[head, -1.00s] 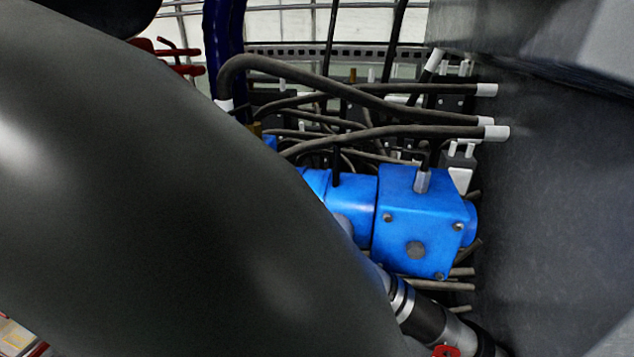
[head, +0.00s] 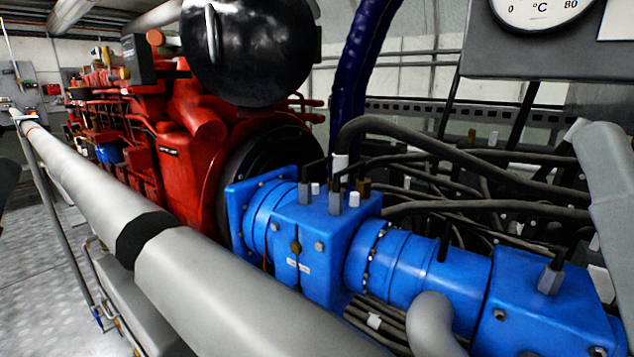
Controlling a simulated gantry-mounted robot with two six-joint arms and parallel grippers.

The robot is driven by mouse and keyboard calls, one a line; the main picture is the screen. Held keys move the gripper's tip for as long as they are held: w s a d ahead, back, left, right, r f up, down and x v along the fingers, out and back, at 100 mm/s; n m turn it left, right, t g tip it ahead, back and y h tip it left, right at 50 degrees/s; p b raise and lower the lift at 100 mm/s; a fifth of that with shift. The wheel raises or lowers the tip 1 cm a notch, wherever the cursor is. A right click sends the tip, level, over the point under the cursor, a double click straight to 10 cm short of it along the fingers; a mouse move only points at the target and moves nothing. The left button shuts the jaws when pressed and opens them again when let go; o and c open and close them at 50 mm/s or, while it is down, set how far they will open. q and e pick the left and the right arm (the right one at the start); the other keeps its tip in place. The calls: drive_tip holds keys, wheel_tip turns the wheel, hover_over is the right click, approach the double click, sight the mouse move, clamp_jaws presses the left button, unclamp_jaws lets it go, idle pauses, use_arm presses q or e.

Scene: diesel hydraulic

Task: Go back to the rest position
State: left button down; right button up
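Neither of my grippers shows in the head view. A long, light grey tubular form (head: 230,285) with a dark band crosses the lower left foreground. I cannot tell whether it is part of my arm or a fixed pipe. A smooth grey piece (head: 608,175) comes in at the right edge, and a curved grey piece (head: 432,325) rises at the bottom. I cannot tell whether these two are my own parts.
A blue hydraulic pump set (head: 415,265) runs across the middle to the lower right. A red diesel engine (head: 185,140) stands behind it at left. Dark hoses (head: 440,150) fill the right, below a temperature gauge (head: 540,8). Metal plate floor (head: 45,250) is open at lower left.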

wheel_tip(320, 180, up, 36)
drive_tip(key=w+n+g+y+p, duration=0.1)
drive_tip(key=p, duration=3.7)
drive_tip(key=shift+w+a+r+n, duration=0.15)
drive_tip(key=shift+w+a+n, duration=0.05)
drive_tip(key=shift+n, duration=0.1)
